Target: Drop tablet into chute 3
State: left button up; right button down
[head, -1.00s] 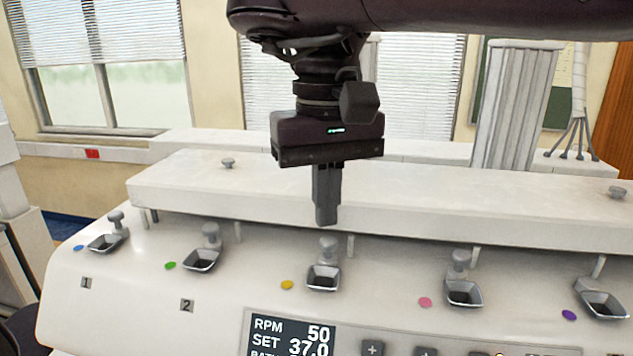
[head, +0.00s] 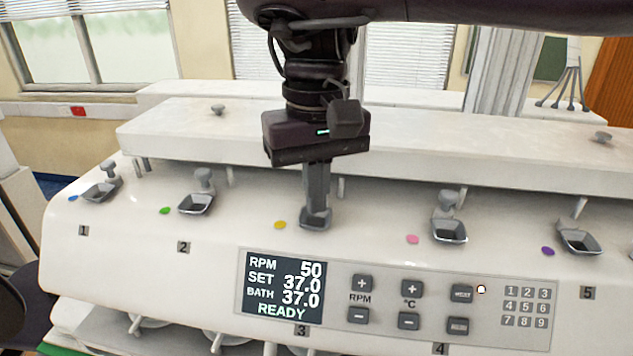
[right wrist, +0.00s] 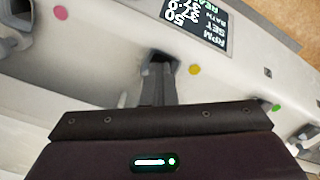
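Chute 3 (head: 316,223) is a small grey metal funnel with a yellow dot beside it, on the sloping white front of the machine. My right gripper (head: 316,208) points down, with its fingertips at the mouth of this chute. Its fingers look closed together. In the right wrist view the fingers (right wrist: 158,80) reach the dark chute opening (right wrist: 159,59). No tablet shows in either view; the fingertips and chute mouth hide whatever lies between them. My left gripper is not in view.
Chute 2 (head: 196,204) is to the left and the pink-dot chute (head: 450,231) to the right. Small knobs stand behind the chutes. A raised white cover (head: 420,150) runs behind the fingers. The display (head: 284,287) reads READY.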

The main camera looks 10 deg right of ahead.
jog(key=shift+w, duration=0.1)
jog(key=c, duration=1.7)
grip_release()
jog(key=r, duration=0.7)
jog(key=shift+s+a+r, duration=0.1)
jog(key=shift+s+r, duration=0.1)
jog(key=shift+w+r, duration=0.15)
jog(key=shift+r, duration=0.05)
